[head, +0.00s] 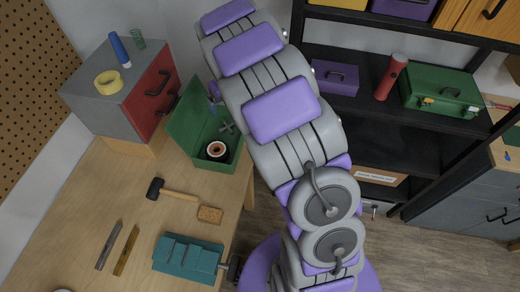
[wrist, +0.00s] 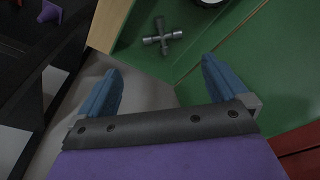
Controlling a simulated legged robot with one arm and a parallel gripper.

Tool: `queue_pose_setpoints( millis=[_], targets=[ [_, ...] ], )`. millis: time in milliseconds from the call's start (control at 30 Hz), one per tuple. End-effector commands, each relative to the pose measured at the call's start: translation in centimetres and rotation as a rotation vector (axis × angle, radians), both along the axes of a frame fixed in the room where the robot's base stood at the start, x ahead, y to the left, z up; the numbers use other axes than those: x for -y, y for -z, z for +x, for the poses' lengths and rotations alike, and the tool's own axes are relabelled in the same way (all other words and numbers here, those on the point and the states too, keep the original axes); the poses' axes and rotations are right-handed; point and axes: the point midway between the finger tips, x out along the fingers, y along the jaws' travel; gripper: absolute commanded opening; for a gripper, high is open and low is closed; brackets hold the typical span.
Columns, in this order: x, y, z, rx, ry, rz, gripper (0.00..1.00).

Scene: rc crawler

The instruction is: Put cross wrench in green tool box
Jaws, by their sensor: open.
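The green tool box (head: 188,107) stands open on the wooden table, its lid raised at the left. The grey cross wrench (head: 227,127) lies inside it, beside a round roll (head: 216,150). In the wrist view the cross wrench (wrist: 162,37) lies on the green floor of the tool box (wrist: 150,62), ahead of my fingers and apart from them. My gripper (wrist: 161,66) is open and empty, with its two blue fingers spread. In the head view my arm hides most of the gripper, which is by the box's far side.
A grey cabinet with red drawers (head: 150,92) stands behind the box. A black shelf (head: 385,125) at right holds a closed green box (head: 440,92).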

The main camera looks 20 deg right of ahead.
Motion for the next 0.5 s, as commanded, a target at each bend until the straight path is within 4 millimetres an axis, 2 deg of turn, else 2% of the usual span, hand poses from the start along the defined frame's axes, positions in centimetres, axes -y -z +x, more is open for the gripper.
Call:
queue_pose_setpoints(
  millis=[67, 167, 267, 500],
  targets=[
    [-0.1, -0.5, -0.5, -0.002, 0.005, -0.003, 1.0],
    [-0.1, -1.8, -2.3, -0.015, 0.026, -0.009, 1.0],
    [0.1, -3.9, -5.3, -0.034, 0.056, -0.015, 1.0],
    [0.1, -7.8, -14.1, -0.103, 0.126, -0.015, 1.0]
  ],
)
